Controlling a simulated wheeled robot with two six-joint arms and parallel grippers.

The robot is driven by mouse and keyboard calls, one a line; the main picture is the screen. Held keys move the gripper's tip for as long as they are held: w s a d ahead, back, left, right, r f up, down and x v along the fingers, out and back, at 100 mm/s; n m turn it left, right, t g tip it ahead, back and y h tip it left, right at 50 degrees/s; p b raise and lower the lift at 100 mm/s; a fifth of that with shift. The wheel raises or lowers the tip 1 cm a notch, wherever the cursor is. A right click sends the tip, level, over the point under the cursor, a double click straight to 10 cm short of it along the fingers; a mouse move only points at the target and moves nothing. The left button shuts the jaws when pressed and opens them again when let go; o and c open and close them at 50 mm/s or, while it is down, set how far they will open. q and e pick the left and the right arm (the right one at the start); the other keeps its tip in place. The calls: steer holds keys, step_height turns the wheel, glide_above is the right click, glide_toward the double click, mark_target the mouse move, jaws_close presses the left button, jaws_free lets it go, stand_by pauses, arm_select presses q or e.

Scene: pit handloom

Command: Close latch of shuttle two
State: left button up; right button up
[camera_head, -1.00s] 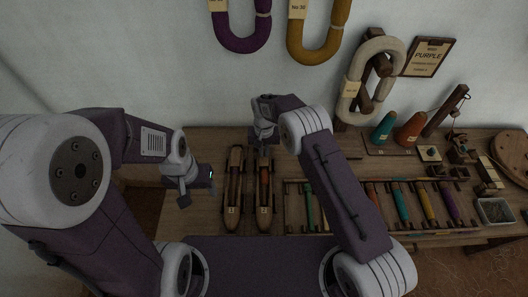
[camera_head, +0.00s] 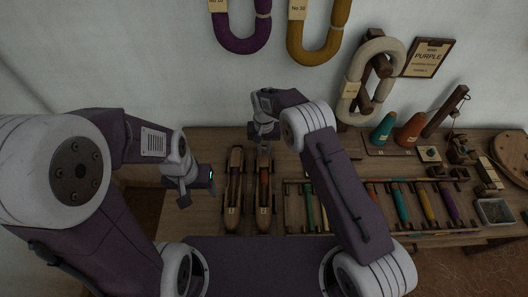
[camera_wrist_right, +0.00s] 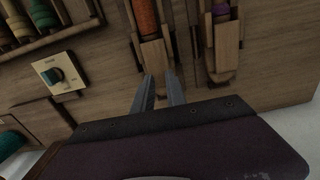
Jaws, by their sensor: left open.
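Two wooden boat-shaped shuttles lie side by side on the table. The right shuttle (camera_head: 264,211) holds an orange bobbin, which shows in the right wrist view (camera_wrist_right: 147,18). The left shuttle (camera_head: 233,196) holds a purple bobbin, also in the right wrist view (camera_wrist_right: 221,10). Their number tags are too small to read surely. My right gripper (camera_head: 262,143) is over the far end of the right shuttle. In its wrist view its fingers (camera_wrist_right: 159,78) stand a little apart with nothing between them. The latch is not clearly visible. My left gripper (camera_head: 184,200) is open and empty, left of the shuttles.
A rack of coloured bobbins (camera_head: 402,204) lies right of the shuttles, partly behind my right arm. A small dial box (camera_wrist_right: 56,74) sits near the table's back. Thread cones (camera_head: 410,130) and a metal tray (camera_head: 494,211) are further right. Yarn hanks hang on the wall.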

step_height(320, 180, up, 6)
steer(key=shift+r, duration=0.25)
step_height(320, 180, up, 11)
steer(key=m+t+p, duration=0.1)
steer(key=p, duration=0.2)
glide_above(264, 155)
steer(key=w+d, duration=0.3)
steer(key=d, duration=0.2)
steer(key=s+d+r+m+p, duration=0.1)
steer(key=s+d+r+p, duration=0.1)
steer(key=s+d+r, duration=0.45)
steer(key=s+d+r+p, duration=0.2)
steer(key=s+d, duration=0.3)
steer(key=s, duration=0.3)
steer(key=s+d+f+n, duration=0.1)
steer(key=s+f+n, duration=0.1)
steer(key=s+f, duration=0.4)
steer(key=s, duration=0.5)
steer(key=shift+s+d+f, duration=0.15)
steer(key=shift+s, duration=0.2)
